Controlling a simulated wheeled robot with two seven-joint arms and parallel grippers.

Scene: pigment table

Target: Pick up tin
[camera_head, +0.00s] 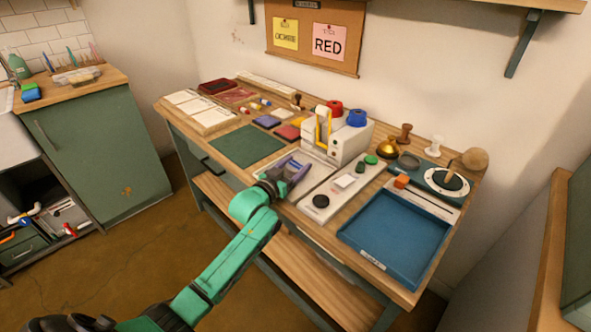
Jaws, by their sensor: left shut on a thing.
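My left gripper (297,166) reaches in from the lower left over the front of the workbench, just right of the green mat (247,146). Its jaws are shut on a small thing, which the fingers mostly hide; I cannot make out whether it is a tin. Round pieces that could be tins stand nearby: a black one (320,201) on a pale board, and green ones (371,160) behind it. I cannot tell which is the tin. My right gripper is not in view.
A white machine (338,138) with a red (335,107) and a blue (356,118) round top stands behind the gripper. A blue tray (395,232) lies at the front right and looks empty. Stamps (405,132) and a round scale-like device (447,181) stand at the back right.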

